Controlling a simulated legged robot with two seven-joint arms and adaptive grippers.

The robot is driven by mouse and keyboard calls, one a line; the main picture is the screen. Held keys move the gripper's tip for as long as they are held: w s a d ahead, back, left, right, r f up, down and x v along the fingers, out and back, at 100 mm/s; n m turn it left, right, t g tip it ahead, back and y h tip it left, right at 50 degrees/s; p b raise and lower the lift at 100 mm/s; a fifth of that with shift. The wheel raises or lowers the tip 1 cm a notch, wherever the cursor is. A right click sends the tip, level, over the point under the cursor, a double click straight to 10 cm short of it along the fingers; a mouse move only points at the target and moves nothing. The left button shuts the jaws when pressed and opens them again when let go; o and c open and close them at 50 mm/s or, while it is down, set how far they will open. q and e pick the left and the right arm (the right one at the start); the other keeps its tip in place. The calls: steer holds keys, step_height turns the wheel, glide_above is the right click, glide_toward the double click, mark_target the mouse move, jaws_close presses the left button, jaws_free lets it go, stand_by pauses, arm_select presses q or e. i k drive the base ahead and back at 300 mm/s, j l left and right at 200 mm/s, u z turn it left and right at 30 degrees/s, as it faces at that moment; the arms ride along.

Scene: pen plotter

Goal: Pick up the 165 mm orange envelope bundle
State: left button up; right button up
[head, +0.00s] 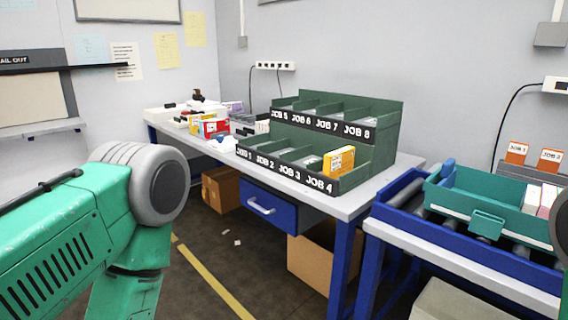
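A yellow-orange packet (339,160) with a printed face stands in the JOB 4 compartment of the green sorter (379,150), at the right end of its front row. I cannot tell its size or whether it is the envelope bundle. More small packets stand far back on the table, one yellow (195,124) and one red (217,127). My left arm fills the lower left, but its gripper is out of the picture. A dark part of my right side shows at the right edge; the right gripper is not in view.
The sorter stands on a grey-topped table (392,178) with a blue drawer (268,208). A blue-framed roller stand (470,245) at right holds a teal tray (508,205) with pale packets. Cardboard boxes (318,262) sit under the table. Floor shows in front.

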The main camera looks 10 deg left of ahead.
mark_target(338, 162)
steer(key=i+j+z, duration=0.1)
steer(key=i+j, duration=0.35)
steer(key=i+j+z, duration=0.15)
steer(key=i+j, duration=0.3)
steer(key=j, duration=0.25)
